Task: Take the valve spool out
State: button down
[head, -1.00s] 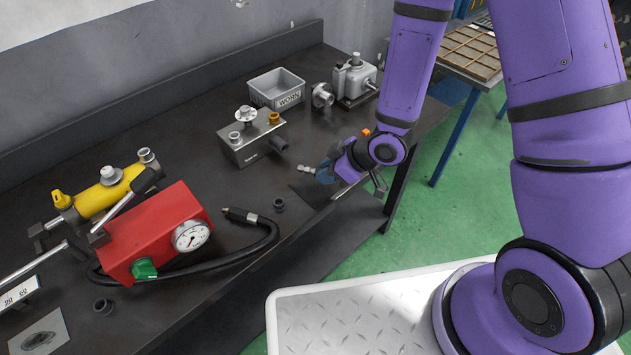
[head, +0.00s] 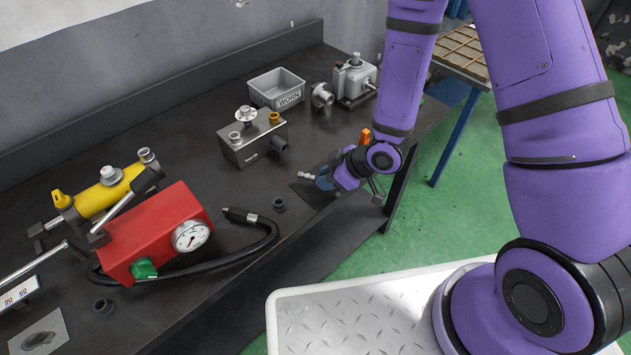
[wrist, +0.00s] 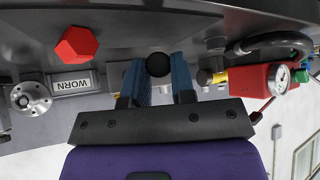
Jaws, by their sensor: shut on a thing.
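The grey valve block (head: 252,142) stands on the dark bench in the head view, its black end fitting (head: 279,144) facing right towards me. My gripper (head: 322,180) is to the right of the block and nearer the bench's front edge. It is shut on a slim silver piece, seemingly the valve spool (head: 304,175), whose end sticks out to the left, apart from the block. In the wrist view the blue fingers of my gripper (wrist: 158,75) have a dark round end (wrist: 158,64) between them. The rest of the held piece is hidden.
A grey WORN bin (head: 276,88) and a small pump-like unit (head: 355,80) stand behind. A loose black cap (head: 279,204) lies left of my gripper. The red gauge box (head: 155,235), its hose (head: 262,240) and a yellow cylinder (head: 108,190) fill the left side.

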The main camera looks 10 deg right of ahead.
jog(key=shift+f, duration=0.85)
jog(key=c, duration=0.9)
grip_release()
